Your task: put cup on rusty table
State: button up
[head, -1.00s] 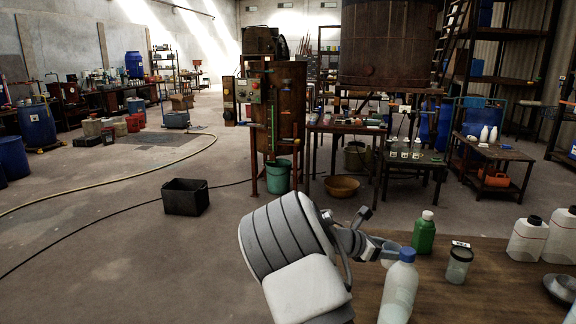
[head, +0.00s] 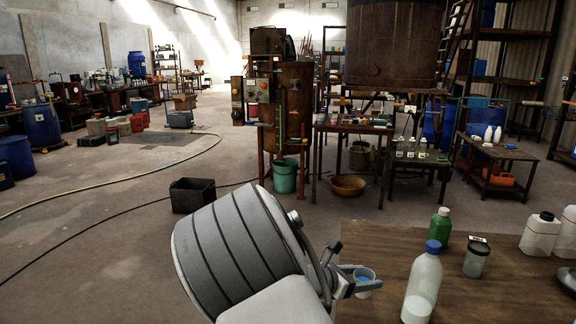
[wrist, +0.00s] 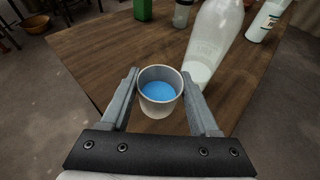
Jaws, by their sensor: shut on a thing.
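A small whitish cup (head: 367,277) with blue contents is between the fingers of my gripper (head: 357,281), at the left edge of the wooden table. In the wrist view the cup (wrist: 160,92) is upright, with the gripper (wrist: 165,92) shut on its sides. I cannot tell how far its base is above the wood. Dark, rusty-looking tables stand farther back: one in the middle (head: 352,128), a lower one beside it (head: 418,162), and one at right (head: 512,152). I cannot tell which is the rusty table.
A blue-capped bottle (head: 424,285) stands close right of the cup on the wooden table (head: 490,303). A green bottle (head: 440,229), a dark-lidded jar (head: 476,260) and white jugs (head: 540,235) stand beyond. A black crate (head: 192,195) and hose lie on the open floor at left.

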jog(key=shift+n+t+y, duration=0.5)
jog(key=shift+n+t, duration=0.3)
jog(key=s+a, duration=0.2)
jog(key=s, duration=0.1)
jog(key=s+a+f, duration=0.1)
jog(key=s, duration=0.1)
jog(key=shift+a+f, duration=0.1)
jog(key=shift+a, duration=0.3)
notch_tip(320, 180, up, 7)
jog(key=p, duration=1.3)
jog(key=shift+s, duration=0.15)
